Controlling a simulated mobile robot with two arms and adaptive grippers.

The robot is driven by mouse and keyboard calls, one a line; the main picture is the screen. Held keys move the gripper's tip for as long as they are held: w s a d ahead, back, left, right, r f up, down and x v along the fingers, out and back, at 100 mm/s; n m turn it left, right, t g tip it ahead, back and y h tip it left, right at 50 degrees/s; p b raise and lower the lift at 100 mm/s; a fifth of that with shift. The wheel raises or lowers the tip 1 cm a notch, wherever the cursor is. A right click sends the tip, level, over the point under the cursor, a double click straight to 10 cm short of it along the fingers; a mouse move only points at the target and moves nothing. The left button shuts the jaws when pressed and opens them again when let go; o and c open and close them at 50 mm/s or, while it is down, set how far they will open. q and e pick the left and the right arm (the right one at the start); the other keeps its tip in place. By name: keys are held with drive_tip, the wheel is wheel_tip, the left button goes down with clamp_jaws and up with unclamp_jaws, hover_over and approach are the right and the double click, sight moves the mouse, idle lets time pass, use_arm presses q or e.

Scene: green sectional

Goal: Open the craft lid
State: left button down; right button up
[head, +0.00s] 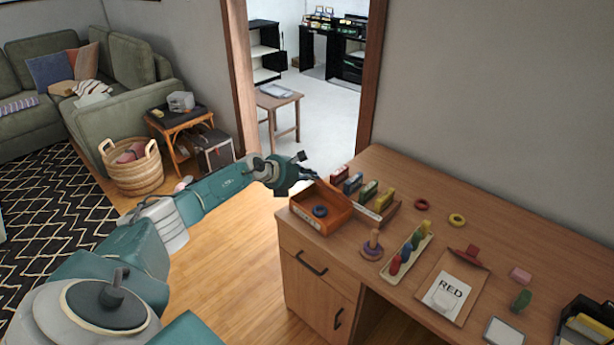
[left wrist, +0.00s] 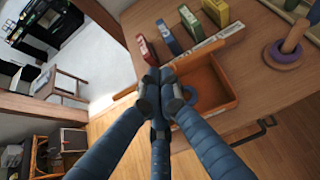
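An orange-brown wooden box (head: 321,222) stands at the desk's left end. Its top looks open and a dark blue ring (head: 320,211) lies inside; the box also shows in the left wrist view (left wrist: 218,110). I cannot make out a separate lid. My left gripper (head: 312,174) is above and beside the box's far left side. In the left wrist view its fingers (left wrist: 159,76) converge with the tips together, covering part of the box's edge. Nothing is visibly held; whether the tips touch the box is unclear. My right gripper is not in view.
A rack of coloured blocks (head: 378,211) stands right behind the box. A ring stacker (head: 372,247), a peg tray (head: 406,257) and a clipboard (head: 453,285) lie to the right. A wall bounds the desk behind; open floor (head: 225,265) lies left.

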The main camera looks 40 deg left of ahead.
use_arm(q)
drive_tip(key=shift+w+d+r+b, duration=0.1)
drive_tip(key=shift+w+r+b, duration=0.2)
drive_tip(key=shift+w, duration=0.2)
drive_tip(key=shift+w+d+r+b, duration=0.1)
drive_tip(key=shift+w+r+b, duration=0.15)
drive_tip(key=shift+w, duration=0.25)
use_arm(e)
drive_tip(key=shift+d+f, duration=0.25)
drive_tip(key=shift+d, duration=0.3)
use_arm(q)
drive_tip(key=shift+s+r, duration=0.1)
